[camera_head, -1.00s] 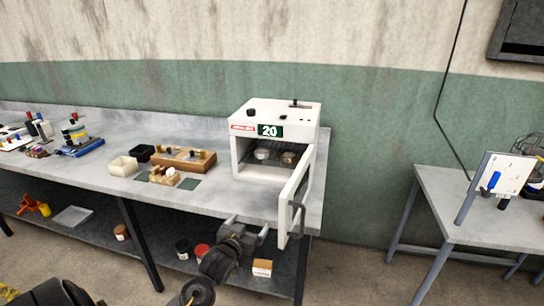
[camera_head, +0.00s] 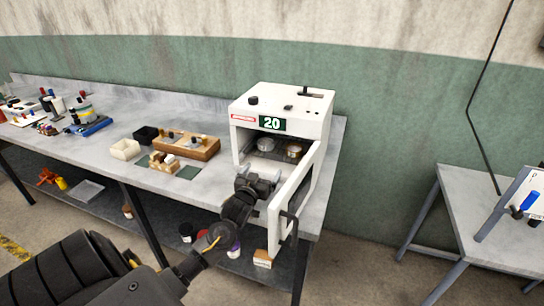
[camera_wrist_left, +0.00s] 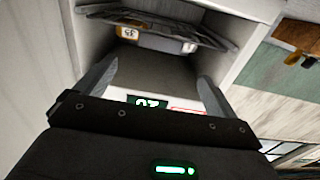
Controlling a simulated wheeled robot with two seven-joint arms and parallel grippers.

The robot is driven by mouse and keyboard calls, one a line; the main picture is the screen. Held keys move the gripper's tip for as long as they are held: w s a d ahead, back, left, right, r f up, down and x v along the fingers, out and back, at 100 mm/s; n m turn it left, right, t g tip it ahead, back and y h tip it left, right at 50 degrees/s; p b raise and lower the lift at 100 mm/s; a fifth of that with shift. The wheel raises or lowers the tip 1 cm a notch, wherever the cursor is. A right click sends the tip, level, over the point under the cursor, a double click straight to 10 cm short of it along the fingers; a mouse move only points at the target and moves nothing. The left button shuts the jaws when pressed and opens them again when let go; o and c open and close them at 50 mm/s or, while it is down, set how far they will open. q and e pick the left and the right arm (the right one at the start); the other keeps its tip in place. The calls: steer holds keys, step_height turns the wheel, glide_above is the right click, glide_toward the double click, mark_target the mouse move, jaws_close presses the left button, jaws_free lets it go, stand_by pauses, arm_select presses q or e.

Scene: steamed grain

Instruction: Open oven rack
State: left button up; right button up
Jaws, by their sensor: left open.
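The white oven (camera_head: 312,118) stands on the bench with its door (camera_head: 297,195) swung open to the right. Inside, the dark wire rack (camera_wrist_left: 205,38) shows at the top of the left wrist view, with containers on it. In the head view two round metal containers (camera_head: 266,144) show in the chamber; the rack's front is hard to make out. My left gripper (camera_head: 259,183) is open and empty, just in front of the oven opening and left of the door. In the left wrist view its fingers (camera_wrist_left: 155,78) are apart, not touching the rack. My right gripper is not in view.
The open door limits room on the right. A second table (camera_head: 460,215) stands at the far right.

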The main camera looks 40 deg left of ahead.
mark_target(273, 155)
arm_select(q)
steer(key=p+x, duration=0.1)
steer(key=x, duration=0.8)
steer(key=shift+w, duration=0.1)
steer(key=shift+w+a+f+p, duration=0.1)
steer(key=shift+w+p, duration=0.2)
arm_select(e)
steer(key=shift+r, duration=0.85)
